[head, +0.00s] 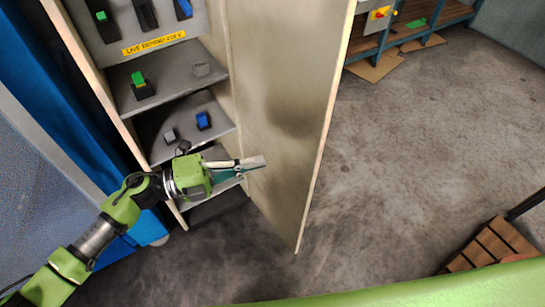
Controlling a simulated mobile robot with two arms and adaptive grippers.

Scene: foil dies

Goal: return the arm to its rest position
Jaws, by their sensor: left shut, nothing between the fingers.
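My left arm comes in from the lower left, with green and grey links. Its gripper (262,161) is shut and empty. It is in front of the lower shelves of an open cabinet (105,88), with its tips over the inner face of the cabinet door (283,110) in the picture. I cannot tell whether the tips touch the door. My right gripper is not in view.
A yellow label (153,43) is on the upper shelf. A wooden slatted thing (490,246) stands at lower right. The grey floor (410,150) between is clear.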

